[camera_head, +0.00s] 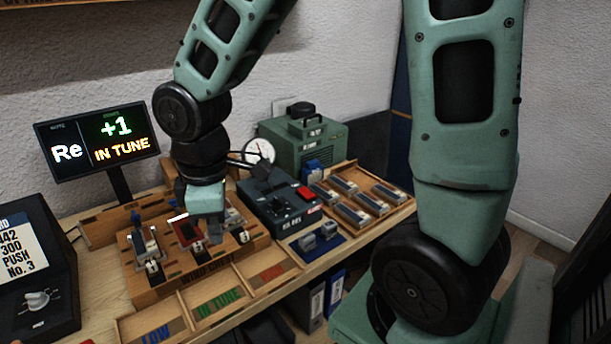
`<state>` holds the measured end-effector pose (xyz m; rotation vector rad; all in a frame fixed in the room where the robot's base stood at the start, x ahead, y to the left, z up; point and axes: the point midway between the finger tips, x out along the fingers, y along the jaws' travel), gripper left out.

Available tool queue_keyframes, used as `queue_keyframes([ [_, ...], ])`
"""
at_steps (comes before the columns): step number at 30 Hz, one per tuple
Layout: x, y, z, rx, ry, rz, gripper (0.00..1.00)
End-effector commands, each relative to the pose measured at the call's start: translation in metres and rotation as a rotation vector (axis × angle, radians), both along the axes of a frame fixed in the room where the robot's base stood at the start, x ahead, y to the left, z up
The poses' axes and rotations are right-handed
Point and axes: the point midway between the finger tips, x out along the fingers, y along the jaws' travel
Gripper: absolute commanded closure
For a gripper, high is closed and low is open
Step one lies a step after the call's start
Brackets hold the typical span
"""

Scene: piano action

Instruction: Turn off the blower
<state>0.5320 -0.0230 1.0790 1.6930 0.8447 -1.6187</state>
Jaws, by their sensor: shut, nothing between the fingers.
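A green boxy machine (335,147) with a black top handle stands at the back of the bench; it looks like the blower. A round white gauge (259,151) is at its left. In front of it is a dark control box (262,201) with a red button or switch (306,193) at its right end. The label there is too small to read. My gripper (214,236) is shut and empty, pointing down over the wooden wind chest (185,278), left of the control box. Whether the fingertips touch the chest I cannot tell.
A display (97,143) reads "Re +1 IN TUNE". Small upright mechanisms (146,250) stand on the chest beside my gripper. Trays marked LOW and IN TUNE (216,306) lie in front. A wooden tray of grey blocks (381,186) and a blue mat (322,246) are at right.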

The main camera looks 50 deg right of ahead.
Motion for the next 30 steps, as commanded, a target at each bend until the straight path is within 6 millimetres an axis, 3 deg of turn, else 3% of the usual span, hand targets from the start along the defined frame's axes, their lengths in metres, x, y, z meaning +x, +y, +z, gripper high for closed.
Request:
queue_keyframes([
  [6,0.052,-0.076,0.011,-0.011,-0.017,0.105,1.00],
  [13,0.085,-0.172,0.016,-0.028,-0.041,0.227,1.00],
  [21,0.091,-0.285,0.019,-0.056,-0.069,0.347,1.00],
  [25,0.086,-0.319,0.018,-0.068,-0.077,0.383,1.00],
  [30,0.082,-0.338,0.017,-0.076,-0.081,0.408,1.00],
])
